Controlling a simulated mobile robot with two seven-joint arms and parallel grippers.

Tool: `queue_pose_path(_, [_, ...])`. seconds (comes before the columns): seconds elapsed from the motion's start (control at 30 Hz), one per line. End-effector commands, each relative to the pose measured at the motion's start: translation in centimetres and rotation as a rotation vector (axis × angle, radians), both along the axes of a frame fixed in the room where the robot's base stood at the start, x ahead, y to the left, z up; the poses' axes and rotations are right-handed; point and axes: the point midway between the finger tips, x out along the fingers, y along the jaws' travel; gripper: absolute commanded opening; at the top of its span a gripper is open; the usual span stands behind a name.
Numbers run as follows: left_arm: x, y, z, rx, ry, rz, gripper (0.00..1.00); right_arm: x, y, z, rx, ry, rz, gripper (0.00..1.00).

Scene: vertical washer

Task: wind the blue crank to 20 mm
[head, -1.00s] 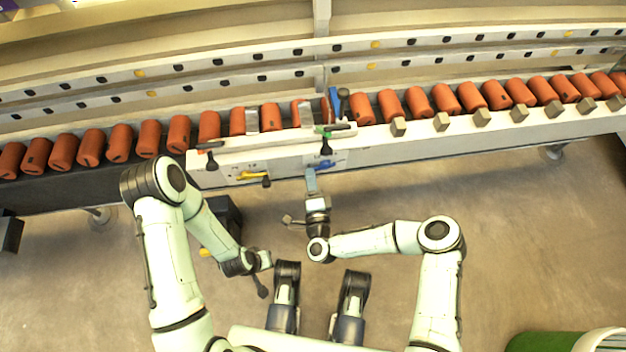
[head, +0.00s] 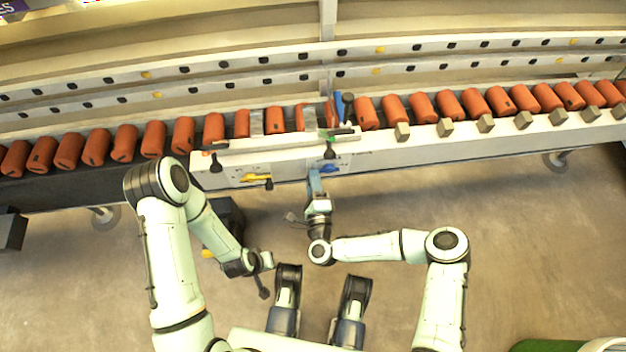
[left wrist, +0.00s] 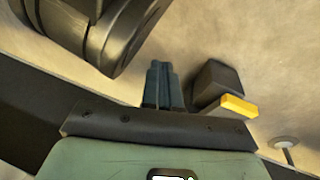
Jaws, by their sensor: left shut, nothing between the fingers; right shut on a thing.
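The blue crank (head: 331,168) is on the front of the white machine panel, right of a yellow handle (head: 258,178). My right gripper (head: 315,176) reaches up to the panel and is shut on the blue crank; its arm comes in from the right. The exact grip point is too small to tell. My left arm is bent low, away from the panel. My left gripper (left wrist: 163,85) shows in the left wrist view, its fingers together and empty over the floor. No readable millimetre scale shows.
Orange cans (head: 420,106) stand in a row along the conveyor behind the panel. Black-knobbed levers (head: 330,153) stick out above the crank. A guide rail (head: 430,47) with dark knobs runs behind. The floor (head: 520,240) in front is open at the right.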

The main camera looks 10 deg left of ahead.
Motion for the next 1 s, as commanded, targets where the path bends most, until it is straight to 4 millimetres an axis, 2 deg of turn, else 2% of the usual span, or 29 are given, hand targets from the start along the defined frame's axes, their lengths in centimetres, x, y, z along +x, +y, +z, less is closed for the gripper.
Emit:
queue_pose_path(0.1, [0.0,0.0,0.0,0.0,0.0,0.0,0.0,-0.1,0.0,-0.1,0.003,0.005,0.001,0.0])
queue_pose_path(0.13, [0.0,0.0,0.0,0.0,0.0,0.0,0.0,-0.1,0.0,-0.1,0.003,0.005,0.001,0.37])
queue_pose_path(0.2, [0.0,0.0,0.0,0.0,0.0,0.0,0.0,-0.1,0.0,-0.1,0.002,0.004,0.001,0.52])
queue_pose_path(0.57, [0.2,0.0,0.2,0.0,-0.005,0.0,0.0,-0.5,-0.1,0.0,0.0,0.002,0.002,0.52])
queue_pose_path(0.67, [0.8,-0.1,0.9,0.003,-0.027,-0.001,0.0,-1.7,-0.5,0.0,0.0,0.003,0.002,0.52])
queue_pose_path(0.87, [2.8,-0.4,3.0,0.005,-0.097,-0.004,0.0,-5.9,-1.9,0.1,0.001,0.006,0.002,0.52])
queue_pose_path(1.0, [2.9,-0.8,3.9,-0.001,-0.104,-0.01,0.0,-8.8,-2.8,0.1,0.002,0.006,0.001,0.52])
